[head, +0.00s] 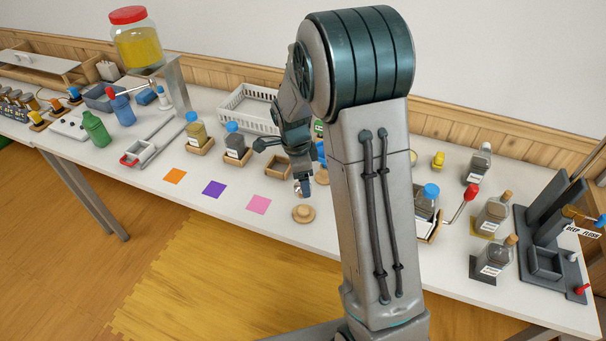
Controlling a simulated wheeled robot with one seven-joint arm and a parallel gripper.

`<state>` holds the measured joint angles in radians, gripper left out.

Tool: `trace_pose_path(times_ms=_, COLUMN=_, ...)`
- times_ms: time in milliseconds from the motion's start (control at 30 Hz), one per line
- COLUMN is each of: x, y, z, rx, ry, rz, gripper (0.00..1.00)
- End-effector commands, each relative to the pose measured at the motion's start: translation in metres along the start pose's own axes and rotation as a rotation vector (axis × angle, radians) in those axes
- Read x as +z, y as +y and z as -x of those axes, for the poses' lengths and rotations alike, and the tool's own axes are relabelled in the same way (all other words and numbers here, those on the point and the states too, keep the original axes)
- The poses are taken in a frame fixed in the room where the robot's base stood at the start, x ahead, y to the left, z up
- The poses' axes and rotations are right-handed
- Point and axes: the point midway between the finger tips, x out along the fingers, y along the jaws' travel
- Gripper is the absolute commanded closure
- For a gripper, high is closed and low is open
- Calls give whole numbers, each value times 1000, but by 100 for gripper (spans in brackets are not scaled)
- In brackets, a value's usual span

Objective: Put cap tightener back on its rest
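My gripper (303,187) points down over the front middle of the table, just above and behind a small round wooden stand (303,214) with a raised centre. The fingertips are small and dark here, and I cannot tell whether they are apart or hold something. I cannot make out the cap tightener for certain. A blue item (321,154) shows beside my gripper, partly hidden by my arm. My arm hides much of the table's right middle.
Left of my gripper are an empty wooden tray (278,167), a blue-capped jar (235,141) and a white basket (250,108). Orange, purple and pink squares (258,204) lie along the front edge. Right of my arm stand corked bottles (494,214), a red-knobbed lever (471,191) and a dark press (546,235).

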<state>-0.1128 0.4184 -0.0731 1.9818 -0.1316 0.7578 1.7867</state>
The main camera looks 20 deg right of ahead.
Motion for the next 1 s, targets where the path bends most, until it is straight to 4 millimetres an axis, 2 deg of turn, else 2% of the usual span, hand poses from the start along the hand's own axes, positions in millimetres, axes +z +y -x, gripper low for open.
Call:
trace_pose_path(times_ms=200, x=-2, y=6, z=10, rx=44, ry=1, rz=-368, gripper=69)
trace_pose_path(times_ms=400, x=-2, y=9, z=14, rx=64, ry=1, rz=-533, gripper=69)
trace_pose_path(times_ms=667, x=-1, y=10, z=8, rx=67, ry=2, rz=-556, gripper=69)
trace_pose_path(times_ms=1000, x=1, y=10, z=-13, rx=67, ry=2, rz=-553, gripper=69)
